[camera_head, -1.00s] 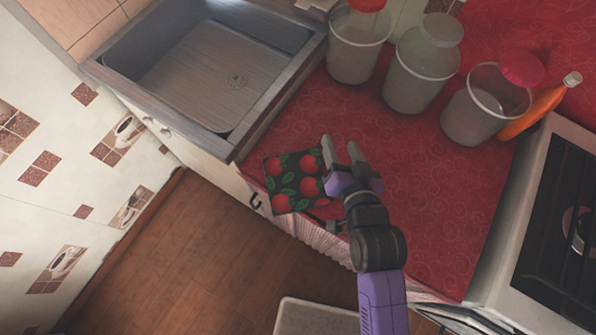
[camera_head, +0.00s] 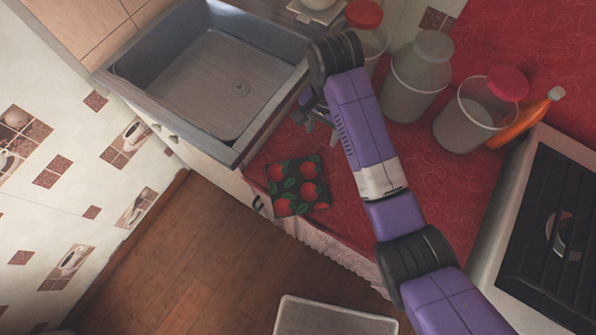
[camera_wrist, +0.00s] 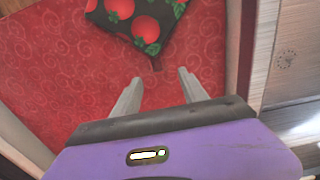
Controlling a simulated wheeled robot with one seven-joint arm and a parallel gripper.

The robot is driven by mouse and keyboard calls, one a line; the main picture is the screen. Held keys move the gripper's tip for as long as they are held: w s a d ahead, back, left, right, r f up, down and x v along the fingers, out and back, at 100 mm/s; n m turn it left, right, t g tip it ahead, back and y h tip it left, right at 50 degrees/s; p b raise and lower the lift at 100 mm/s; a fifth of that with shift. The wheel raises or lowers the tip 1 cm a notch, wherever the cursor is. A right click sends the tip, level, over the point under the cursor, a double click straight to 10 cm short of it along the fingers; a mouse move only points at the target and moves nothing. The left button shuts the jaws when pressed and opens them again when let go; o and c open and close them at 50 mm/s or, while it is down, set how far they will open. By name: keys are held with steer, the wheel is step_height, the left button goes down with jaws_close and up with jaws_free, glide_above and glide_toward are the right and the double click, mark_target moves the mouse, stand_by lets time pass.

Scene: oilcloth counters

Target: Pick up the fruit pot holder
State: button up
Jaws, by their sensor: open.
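The fruit pot holder (camera_head: 297,186) is a dark square cloth with red fruits and green leaves. It lies flat on the red counter near its front edge, below the sink's corner. It also shows at the top of the wrist view (camera_wrist: 137,20), with its upper part cut off. My gripper (camera_head: 318,120) is beside the sink, on the far side of the pot holder and apart from it. My arm partly hides it in the head view. In the wrist view my gripper (camera_wrist: 158,88) is open, with bare red counter between the fingertips.
The metal sink (camera_head: 215,85) is set in the counter at left. Several lidded jars, including a red-lidded one (camera_head: 480,110), and an orange bottle (camera_head: 525,120) stand at the back right. A stove (camera_head: 545,230) is at right. The red counter (camera_head: 440,180) is clear around the pot holder.

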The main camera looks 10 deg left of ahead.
mark_target(321, 153)
steer(key=f, duration=0.5)
steer(key=f+p, duration=0.1)
steer(key=f, duration=0.1)
steer(key=shift+s+d+f, duration=0.2)
steer(key=shift+s+d, duration=0.05)
steer(key=shift+s, duration=0.1)
jaws_close()
